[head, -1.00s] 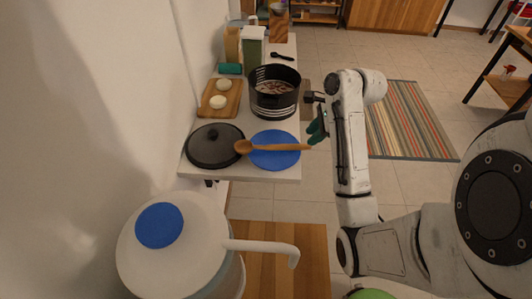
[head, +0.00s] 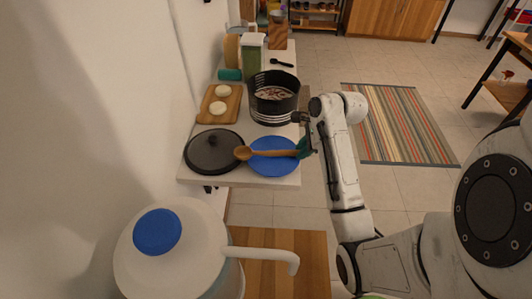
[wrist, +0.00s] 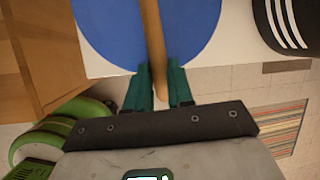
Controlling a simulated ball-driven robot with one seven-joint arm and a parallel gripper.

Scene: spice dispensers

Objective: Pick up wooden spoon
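The wooden spoon (head: 262,153) lies across the blue plate (head: 273,169), its bowl at the left by the black lid and its handle pointing right. My gripper (head: 303,147), with green fingers, is at the handle's right end, by the plate's right edge. In the wrist view, the spoon's handle (wrist: 153,35) runs down over the blue plate (wrist: 110,30) between the fingertips of my gripper (wrist: 159,70). The spoon's bowl is outside the wrist view.
A black pot (head: 273,104) stands behind the plate, close to my gripper. The black lid (head: 213,154) lies left of it. A cutting board (head: 228,112) with two pale round items is further back. A white jug (head: 175,255) stands in front.

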